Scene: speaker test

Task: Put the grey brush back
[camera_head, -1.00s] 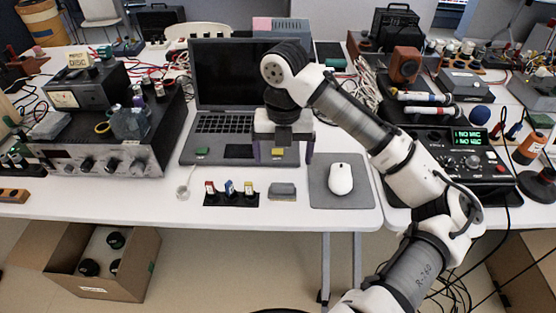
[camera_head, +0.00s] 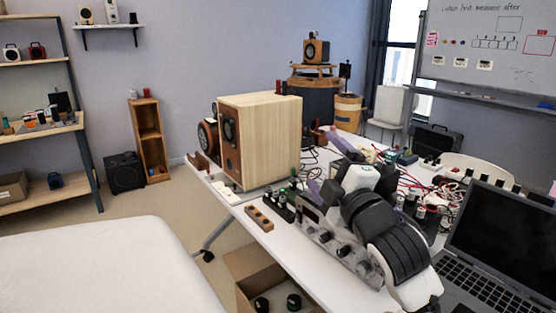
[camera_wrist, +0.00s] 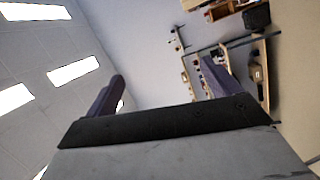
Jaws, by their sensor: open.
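I cannot make out the grey brush in the head view or the wrist view now. My gripper (camera_head: 325,167) is in the middle of the head view, over the cluttered table, partly hidden behind my own arm. Its two purple fingers stand apart. In the wrist view the gripper (camera_wrist: 162,71) is open, with nothing between its fingers. Beyond the fingers are the ceiling lights, the wall and a shelf. A whiteboard (camera_head: 490,50) with writing stands at the upper right of the head view, with a ledge (camera_head: 480,95) below it.
A large wooden speaker (camera_head: 265,140) stands on the white table (camera_head: 285,245) left of my gripper. An open laptop (camera_head: 505,235) is at the right. A shelf unit (camera_head: 85,165) stands at the left. A cardboard box (camera_head: 250,267) is under the table. Floor shows at the left.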

